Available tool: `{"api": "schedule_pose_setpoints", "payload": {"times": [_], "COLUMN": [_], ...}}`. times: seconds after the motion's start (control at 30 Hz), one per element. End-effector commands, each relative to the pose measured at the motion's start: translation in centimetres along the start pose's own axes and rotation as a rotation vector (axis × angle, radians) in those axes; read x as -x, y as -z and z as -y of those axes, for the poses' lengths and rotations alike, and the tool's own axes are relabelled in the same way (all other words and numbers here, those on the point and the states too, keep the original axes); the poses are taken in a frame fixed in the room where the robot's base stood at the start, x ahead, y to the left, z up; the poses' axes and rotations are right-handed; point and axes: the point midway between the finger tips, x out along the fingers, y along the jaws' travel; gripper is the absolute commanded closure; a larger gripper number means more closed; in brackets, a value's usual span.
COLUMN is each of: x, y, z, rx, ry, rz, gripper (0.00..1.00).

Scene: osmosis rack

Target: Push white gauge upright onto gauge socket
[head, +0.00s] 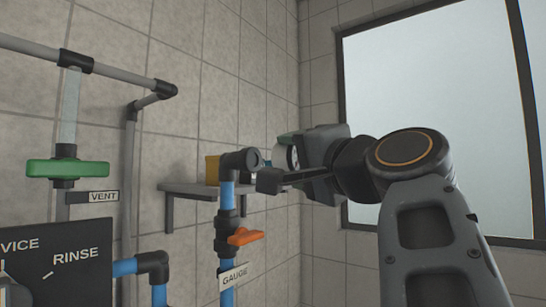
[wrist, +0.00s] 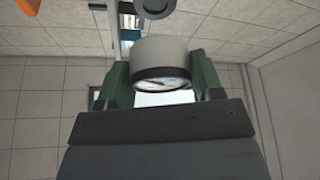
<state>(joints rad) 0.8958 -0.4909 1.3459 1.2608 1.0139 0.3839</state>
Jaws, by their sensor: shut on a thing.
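The white gauge (wrist: 160,60) is a short white cylinder with a dark rim and a round dial facing the wrist camera. My gripper (wrist: 160,80) is shut on it, with a green-backed finger on each side. In the head view my gripper (head: 283,180) hides most of the gauge; a white part (head: 283,155) shows behind the jaws. A dark pipe elbow (head: 240,160) tops the blue pipe labelled GAUGE (head: 234,277), just left of my jaws. It seems to be the gauge socket. A dark round opening (wrist: 155,7) shows beyond the gauge in the wrist view, apart from it in the picture.
An orange valve handle (head: 245,236) is on the GAUGE pipe below the elbow. A grey wall shelf (head: 185,188) with a yellow item (head: 211,168) stands behind. A green valve handle (head: 67,168), VENT label (head: 104,196) and dark SERVICE/RINSE panel (head: 60,262) are at left.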

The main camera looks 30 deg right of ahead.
Motion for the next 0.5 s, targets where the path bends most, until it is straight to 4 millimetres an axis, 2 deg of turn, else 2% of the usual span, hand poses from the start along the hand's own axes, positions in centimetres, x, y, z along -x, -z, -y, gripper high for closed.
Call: {"api": "schedule_pose_setpoints", "payload": {"times": [0.2,0.5], "x": [-1.9,-3.4], "y": [-1.0,-1.6], "z": [0.3,0.1], "rx": [0.0,0.001], "ry": [0.004,0.001], "rz": [0.011,0.007], "gripper": [0.6,0.6]}}
